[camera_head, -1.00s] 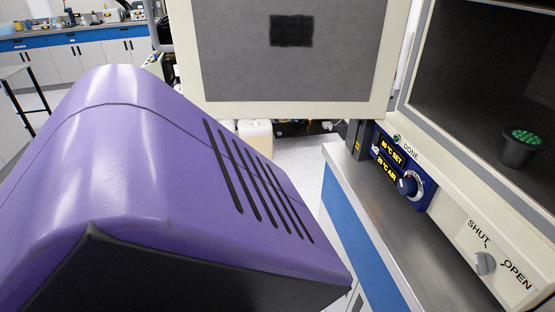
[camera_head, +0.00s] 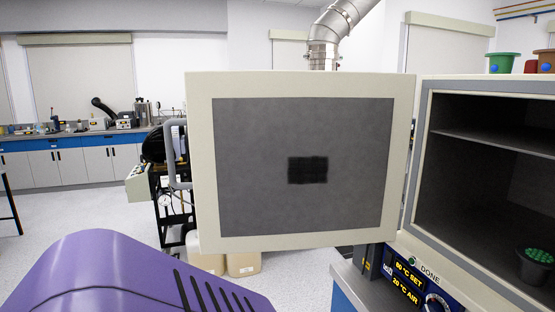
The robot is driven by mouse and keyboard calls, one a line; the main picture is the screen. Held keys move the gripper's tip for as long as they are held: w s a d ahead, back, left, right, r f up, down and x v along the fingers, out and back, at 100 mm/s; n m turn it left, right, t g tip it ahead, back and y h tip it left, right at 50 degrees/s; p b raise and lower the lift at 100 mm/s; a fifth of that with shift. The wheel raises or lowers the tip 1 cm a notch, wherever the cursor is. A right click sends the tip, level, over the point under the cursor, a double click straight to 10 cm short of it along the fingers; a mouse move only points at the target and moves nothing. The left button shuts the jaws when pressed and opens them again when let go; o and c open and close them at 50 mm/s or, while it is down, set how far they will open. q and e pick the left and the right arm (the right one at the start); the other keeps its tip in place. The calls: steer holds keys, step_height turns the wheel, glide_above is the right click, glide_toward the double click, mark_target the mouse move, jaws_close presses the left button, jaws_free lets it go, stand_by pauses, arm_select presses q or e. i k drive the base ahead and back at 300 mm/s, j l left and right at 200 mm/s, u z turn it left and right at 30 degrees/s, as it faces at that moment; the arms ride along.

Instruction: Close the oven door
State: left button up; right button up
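The oven door (camera_head: 203,160) is wide open, swung out to the left of the oven. Its cream frame and grey inner panel with a dark square face me. The oven (camera_head: 423,150) stands at the right with its dark chamber exposed. A shelf (camera_head: 500,142) crosses the chamber, and a dark pot with green contents (camera_head: 535,264) sits low inside. The control panel (camera_head: 405,276) below shows lit readings. Neither of my grippers is in view.
A purple body (camera_head: 100,270) fills the lower left. A black cart with equipment (camera_head: 170,205) and tan containers (camera_head: 243,263) stand behind the door. Green and red pots (camera_head: 503,62) sit on top of the oven. Open floor (camera_head: 70,218) lies at the left.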

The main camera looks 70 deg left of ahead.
mark_target(280, 160)
steer(key=k+j+z, duration=0.2)
steer(key=k+j, duration=0.45)
steer(key=j, duration=0.25)
steer(key=k+j+z, duration=0.25)
steer(key=k+j, duration=0.45)
steer(key=k+j+z, duration=0.1)
steer(key=j, duration=0.25)
steer(key=k+j, duration=0.2)
steer(key=j, duration=0.15)
steer(key=k+j+z, duration=0.15)
steer(key=j, duration=0.2)
steer(key=j+z, duration=0.1)
steer(key=j, duration=0.25)
steer(key=k+j, duration=0.15)
steer(key=j, duration=0.2)
steer(key=j+z, duration=0.15)
steer(key=j, duration=0.2)
steer(key=k, duration=0.05)
